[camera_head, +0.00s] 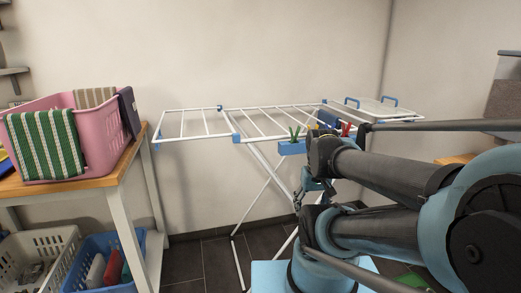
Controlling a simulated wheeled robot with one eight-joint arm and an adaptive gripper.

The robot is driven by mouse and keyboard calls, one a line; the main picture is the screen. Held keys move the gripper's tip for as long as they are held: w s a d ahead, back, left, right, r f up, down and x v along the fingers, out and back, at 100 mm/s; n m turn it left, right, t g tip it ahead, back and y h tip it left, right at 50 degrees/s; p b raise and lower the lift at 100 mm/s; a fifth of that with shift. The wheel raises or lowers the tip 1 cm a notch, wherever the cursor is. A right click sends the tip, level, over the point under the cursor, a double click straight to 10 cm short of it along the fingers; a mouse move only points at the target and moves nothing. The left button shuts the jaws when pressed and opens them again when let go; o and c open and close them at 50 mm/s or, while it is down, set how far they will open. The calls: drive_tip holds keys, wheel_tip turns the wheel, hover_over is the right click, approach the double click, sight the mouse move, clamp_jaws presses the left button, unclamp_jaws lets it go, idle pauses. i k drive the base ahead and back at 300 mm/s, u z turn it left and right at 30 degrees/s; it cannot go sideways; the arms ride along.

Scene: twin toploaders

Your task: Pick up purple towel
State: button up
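A pink basket (97,140) stands on the wooden table at the left. A dark purple-grey folded towel (129,111) hangs over the basket's right rim. A green and white striped towel (45,143) hangs over its front, and a beige striped one (95,97) over its back. My gripper (304,194) is at the picture's centre right, in front of the drying rack and well apart from the basket. It is small and partly hidden by my arm, so I cannot tell whether its fingers are open.
A white drying rack (190,137) with blue joints stands behind my arm. A blue holder (291,148) with coloured pegs hangs on it. The wooden table (110,179) has a grey basket (38,249) and a blue basket (78,272) below. Dark floor shows between table and rack.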

sight(128, 106)
drive_tip(key=u, duration=1.5)
drive_tip(key=k, duration=0.5)
drive_tip(key=u, duration=0.8)
drive_tip(key=i, duration=0.45)
drive_tip(key=z, duration=0.2)
